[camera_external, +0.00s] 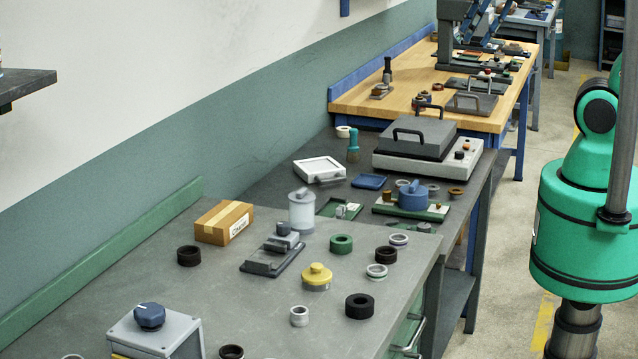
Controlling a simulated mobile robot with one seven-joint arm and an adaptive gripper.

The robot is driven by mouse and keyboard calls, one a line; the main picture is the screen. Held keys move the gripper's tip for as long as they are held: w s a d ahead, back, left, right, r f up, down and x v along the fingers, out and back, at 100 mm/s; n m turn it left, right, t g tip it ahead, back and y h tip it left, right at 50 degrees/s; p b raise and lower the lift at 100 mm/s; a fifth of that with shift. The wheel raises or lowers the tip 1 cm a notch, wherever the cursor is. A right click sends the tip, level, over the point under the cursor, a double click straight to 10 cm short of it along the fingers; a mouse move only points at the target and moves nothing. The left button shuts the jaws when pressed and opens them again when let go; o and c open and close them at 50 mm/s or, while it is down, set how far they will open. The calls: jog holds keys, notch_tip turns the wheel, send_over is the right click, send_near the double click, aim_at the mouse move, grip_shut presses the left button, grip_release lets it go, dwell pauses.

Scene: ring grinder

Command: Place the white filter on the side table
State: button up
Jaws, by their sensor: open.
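A white square frame with a light panel and a handle (320,169) lies flat on the dark table (262,190) in the middle. I cannot tell for sure which of these two is the white filter. A wooden-topped table (350,105) stands further back; which surface is the side table is unclear. My green arm shows at the right, over the floor and apart from the tables; my gripper is not in view.
The near bench holds a cardboard box (224,222), a yellow-topped part (316,276), several rings and a grey box with a blue knob (152,330). The dark table holds a grey lidded machine (425,145) and a blue valve-like part (413,196). Open floor (505,235) lies right.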

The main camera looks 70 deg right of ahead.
jog(key=s, duration=0.1)
jog(key=s+n, duration=0.1)
jog(key=s+f, duration=0.1)
jog(key=shift+a, duration=0.35)
notch_tip(320, 180, down, 8)
jog(key=b, duration=0.8)
